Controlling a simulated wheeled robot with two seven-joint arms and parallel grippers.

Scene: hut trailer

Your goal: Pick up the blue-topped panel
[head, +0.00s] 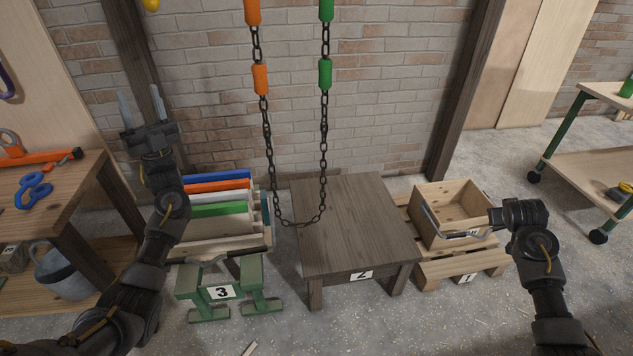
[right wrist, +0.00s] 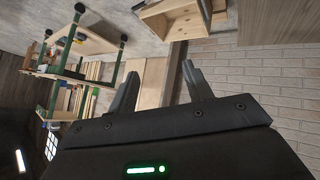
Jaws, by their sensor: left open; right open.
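The blue-topped panel (head: 217,176) stands in a wooden rack (head: 225,243) at the left of the head view, at the back of a row of panels with orange, white and green tops. Only its upper edge shows clearly; its lower part is hidden by the panels in front. My left gripper (head: 139,92) is open and empty, fingers pointing up, to the left of the panel and apart from it. My right gripper (head: 492,216) is at the right, by the wooden crate; the right wrist view shows its two fingers (right wrist: 160,72) apart with nothing between them.
A chain (head: 270,150) with orange and green sleeves hangs above the wooden table (head: 350,225) marked 2. A wooden crate (head: 428,228) sits on a low pallet (head: 445,270). A workbench (head: 65,190) is at left.

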